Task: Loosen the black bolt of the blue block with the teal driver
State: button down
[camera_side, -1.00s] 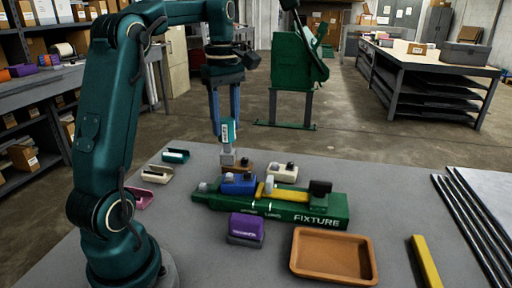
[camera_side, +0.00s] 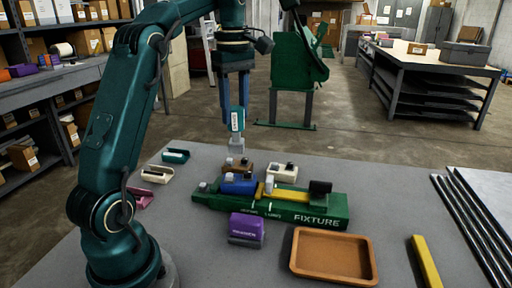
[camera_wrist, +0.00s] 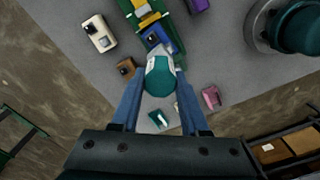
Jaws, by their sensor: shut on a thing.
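My gripper (camera_side: 236,108) is shut on the teal driver (camera_side: 237,122), which hangs upright with its grey tip down. The driver is above and behind the fixture, apart from everything below. The blue block (camera_side: 241,188) sits in the green fixture (camera_side: 322,210), near its left end. Its black bolt (camera_wrist: 153,40) shows in the wrist view, on top of the blue block (camera_wrist: 164,33). In that view the driver (camera_wrist: 160,78) is between my fingers, its tip end close to the near edge of the blue block.
A yellow block (camera_side: 285,196) is also in the fixture. Behind stand a brown block (camera_side: 240,165) and a cream block (camera_side: 282,173). A purple block (camera_side: 246,228) and an orange-brown tray (camera_side: 333,277) are in front. Teal, cream and pink holders lie left; a yellow bar (camera_side: 426,262) and dark rods lie right.

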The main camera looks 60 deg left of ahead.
jog(key=shift+w+d, duration=0.25)
jog(key=shift+w, duration=0.5)
jog(key=shift+m, duration=0.3)
jog(key=shift+w+d+f, duration=0.1)
jog(key=shift+w+f, duration=0.1)
jog(key=shift+f, duration=1.2)
jog(key=shift+w+d+f, duration=0.1)
jog(key=shift+w+f, duration=0.05)
jog(key=shift+f, duration=1.2)
jog(key=shift+f, duration=0.95)
jog(key=n, duration=0.3)
jog(key=shift+n, duration=0.3)
